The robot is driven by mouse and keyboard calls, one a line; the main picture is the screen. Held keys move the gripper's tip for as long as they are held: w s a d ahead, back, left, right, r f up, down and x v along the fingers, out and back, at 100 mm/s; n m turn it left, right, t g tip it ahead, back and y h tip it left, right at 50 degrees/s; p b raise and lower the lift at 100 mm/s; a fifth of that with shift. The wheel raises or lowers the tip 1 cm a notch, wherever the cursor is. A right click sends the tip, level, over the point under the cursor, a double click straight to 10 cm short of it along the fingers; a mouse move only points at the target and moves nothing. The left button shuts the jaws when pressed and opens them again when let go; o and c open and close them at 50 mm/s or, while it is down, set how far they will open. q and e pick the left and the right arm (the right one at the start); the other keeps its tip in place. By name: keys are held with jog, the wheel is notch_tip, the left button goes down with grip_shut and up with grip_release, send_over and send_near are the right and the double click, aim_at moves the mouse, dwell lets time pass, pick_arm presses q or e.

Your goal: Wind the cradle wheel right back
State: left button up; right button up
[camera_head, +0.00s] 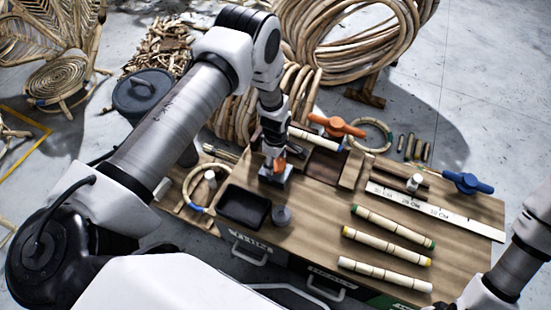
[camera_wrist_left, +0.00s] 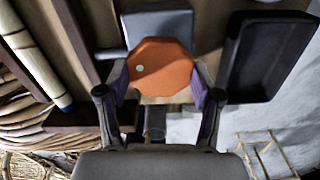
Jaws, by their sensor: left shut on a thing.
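An orange lever handle (camera_head: 337,126) and a blue one (camera_head: 467,182) stick up farther off. Several rattan poles (camera_head: 385,273) lie at the front right.

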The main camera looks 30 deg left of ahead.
aim_at(276, 163)
pick_arm(q)
jog(key=n+p, duration=0.1)
jog(key=n, duration=0.4)
jog(key=shift+s+n, duration=0.1)
jog(key=shift+n, duration=0.2)
dwell(0.4)
jog(key=o, duration=1.1)
jog(key=shift+f, duration=0.1)
notch_tip(276, 163, up, 12)
jog(key=shift+r, duration=0.1)
